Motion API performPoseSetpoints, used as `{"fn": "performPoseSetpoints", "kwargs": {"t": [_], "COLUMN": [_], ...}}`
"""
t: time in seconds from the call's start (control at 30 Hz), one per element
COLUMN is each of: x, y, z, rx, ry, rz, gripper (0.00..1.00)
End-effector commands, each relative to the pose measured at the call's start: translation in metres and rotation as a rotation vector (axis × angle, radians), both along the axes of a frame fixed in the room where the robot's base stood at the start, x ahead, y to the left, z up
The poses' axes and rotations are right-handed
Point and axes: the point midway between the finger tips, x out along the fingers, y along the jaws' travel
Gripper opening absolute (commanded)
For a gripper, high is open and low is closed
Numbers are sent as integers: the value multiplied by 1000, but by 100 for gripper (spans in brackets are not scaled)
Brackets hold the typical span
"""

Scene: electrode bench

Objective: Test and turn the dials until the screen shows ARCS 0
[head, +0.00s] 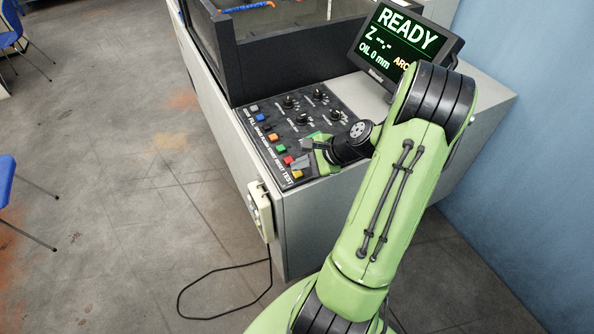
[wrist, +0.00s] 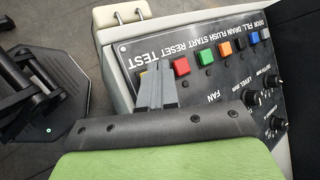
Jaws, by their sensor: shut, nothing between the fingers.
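The screen (head: 402,47) shows READY, "Z --.-", "OIL 0 mm" and a line starting "ARC"; my arm hides the rest. On the black panel (head: 250,99), several dials stand at the back, among them a front dial (head: 302,118) and a rear dial (head: 318,93). The wrist view shows a dial (wrist: 250,97) right of the fingers. The yellow button (head: 297,174) sits by the word TEST at the panel's near end. My gripper (head: 301,162) is shut and empty, low over the panel near that button. In the wrist view its fingertips (wrist: 157,72) largely cover the button; contact cannot be told.
A red button (wrist: 181,66) and a green button (wrist: 204,57) lie beside the fingers, in a row with others. A dark-walled tank (head: 290,55) stands behind the panel. A pale box (head: 260,210) with a cable hangs on the bench's front. Blue chairs (head: 8,30) stand left.

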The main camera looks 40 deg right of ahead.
Motion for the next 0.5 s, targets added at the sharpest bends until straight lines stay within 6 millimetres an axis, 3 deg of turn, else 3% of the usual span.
{"fn": "performPoseSetpoints", "kwargs": {"t": [0.5], "x": [0], "y": [0], "z": [-5], "rx": [1], "ry": [0], "rz": [-1], "gripper": [0]}}
